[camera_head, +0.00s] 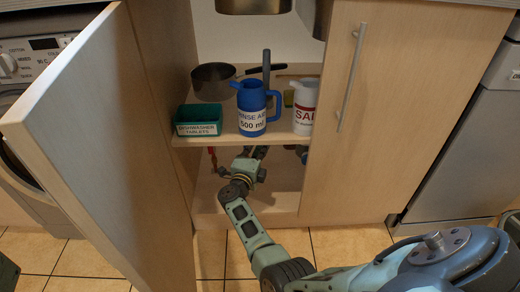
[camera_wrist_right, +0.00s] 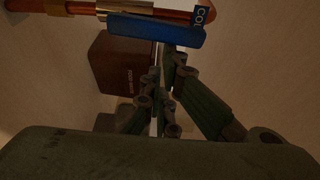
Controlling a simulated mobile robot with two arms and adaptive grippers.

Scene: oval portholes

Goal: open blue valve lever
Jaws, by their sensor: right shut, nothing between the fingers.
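The blue valve lever (camera_wrist_right: 155,30) shows in the right wrist view as a flat blue bar lying along a horizontal copper pipe (camera_wrist_right: 180,14) with a brass part. My right gripper (camera_wrist_right: 161,55) is shut and empty, with its thin fingers pointing up at the lever's lower edge. I cannot tell whether the fingertips touch the lever. In the head view my right gripper (camera_head: 255,153) is inside the open cabinet, under the shelf, and its tips are partly hidden. I cannot make out the lever there.
The cabinet shelf (camera_head: 225,139) above my gripper holds a green tablet box (camera_head: 198,120), a blue rinse aid jug (camera_head: 252,108), a salt container (camera_head: 304,105) and a pan (camera_head: 213,82). The open door (camera_head: 90,130) stands left. A brown box (camera_wrist_right: 118,65) is behind the lever.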

